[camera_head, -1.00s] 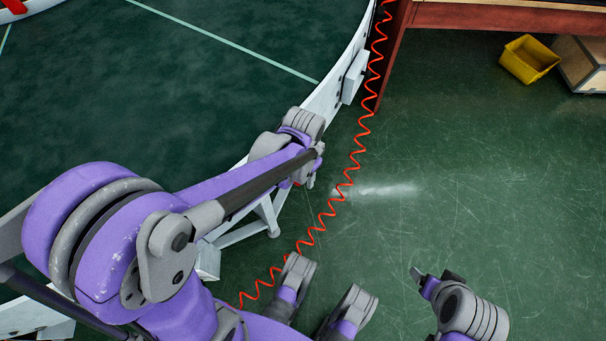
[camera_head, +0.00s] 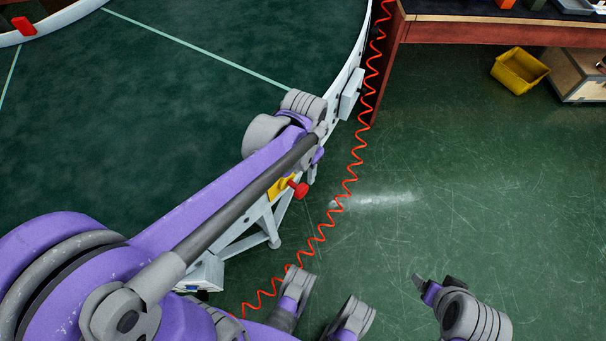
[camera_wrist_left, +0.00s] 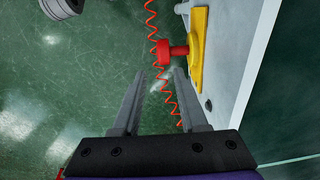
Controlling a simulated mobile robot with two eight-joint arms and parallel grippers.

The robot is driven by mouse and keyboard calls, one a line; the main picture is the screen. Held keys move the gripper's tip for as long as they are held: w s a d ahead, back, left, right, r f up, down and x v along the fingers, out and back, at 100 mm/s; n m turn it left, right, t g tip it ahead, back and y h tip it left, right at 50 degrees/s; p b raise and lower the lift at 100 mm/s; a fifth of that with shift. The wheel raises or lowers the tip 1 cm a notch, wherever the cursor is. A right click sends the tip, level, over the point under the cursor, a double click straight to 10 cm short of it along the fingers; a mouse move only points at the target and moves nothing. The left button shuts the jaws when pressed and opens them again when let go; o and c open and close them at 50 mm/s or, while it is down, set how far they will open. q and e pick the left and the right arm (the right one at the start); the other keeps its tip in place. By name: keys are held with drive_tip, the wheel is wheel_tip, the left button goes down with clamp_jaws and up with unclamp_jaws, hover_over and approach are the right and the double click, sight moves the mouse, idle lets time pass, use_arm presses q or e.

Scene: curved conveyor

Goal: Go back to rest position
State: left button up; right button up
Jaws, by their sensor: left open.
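My left arm (camera_head: 215,200) reaches in from the left over the edge of the curved conveyor (camera_head: 345,70). My left gripper (camera_wrist_left: 160,74) shows clearly in the left wrist view, with its two grey fingers apart and nothing between them. In the head view its fingers are hidden below the wrist. A red knob (camera_head: 298,189) on a yellow box (camera_head: 279,187) is fixed to the conveyor's outer side. In the left wrist view the red knob (camera_wrist_left: 172,51) lies just beyond the fingertips. Part of my right arm (camera_head: 470,315) is at the lower right; its finger state is unclear.
A coiled red hose (camera_head: 350,175) hangs beside the conveyor down to the lower middle. A brown-red bench (camera_head: 480,30) stands at the upper right. A yellow bin (camera_head: 520,70) and a wooden crate (camera_head: 578,75) are under it. The green floor (camera_head: 490,180) at right is open.

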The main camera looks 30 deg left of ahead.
use_arm(q)
drive_tip(key=shift+s, duration=0.1)
idle(0.5)
drive_tip(key=shift+s+d+r, duration=0.1)
drive_tip(key=shift+s+r, duration=0.05)
drive_tip(key=shift+s, duration=0.2)
drive_tip(key=s+d+n+t, duration=0.15)
drive_tip(key=s+t, duration=0.25)
drive_tip(key=s, duration=0.6)
wheel_tip(320, 180, up, 18)
drive_tip(key=w+t+p, duration=0.1)
drive_tip(key=p, duration=1.5)
drive_tip(key=shift+w+r+n+p, duration=0.15)
drive_tip(key=shift+w+n+p, duration=0.15)
drive_tip(key=shift+n, duration=0.05)
use_arm(e)
wheel_tip(320, 180, up, 19)
drive_tip(key=w, duration=0.2)
drive_tip(key=shift+f+t, duration=0.15)
drive_tip(key=shift+t, duration=0.25)
